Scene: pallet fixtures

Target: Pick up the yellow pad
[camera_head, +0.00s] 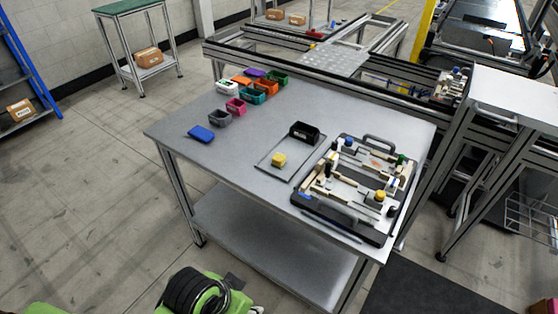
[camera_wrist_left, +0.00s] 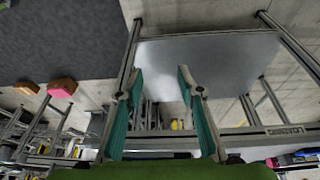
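The yellow pad (camera_head: 279,160) is a small block lying on a thin grey tray (camera_head: 268,167) on the workbench, in the head view. My left gripper (camera_wrist_left: 160,75) shows in the left wrist view with its two teal fingers spread apart and nothing between them. It points over a grey surface with metal legs, and I cannot make out the pad there. In the head view no gripper fingers show; only green and black parts of my own arms appear at the bottom edge. My right gripper is not in view.
A black bin (camera_head: 305,132) stands at the tray's back corner. A pallet fixture (camera_head: 345,222) with blocks and a yellow knob (camera_head: 379,196) is right of it. A blue box (camera_head: 201,133) and several coloured bins are at left and back. The bench's front left is clear.

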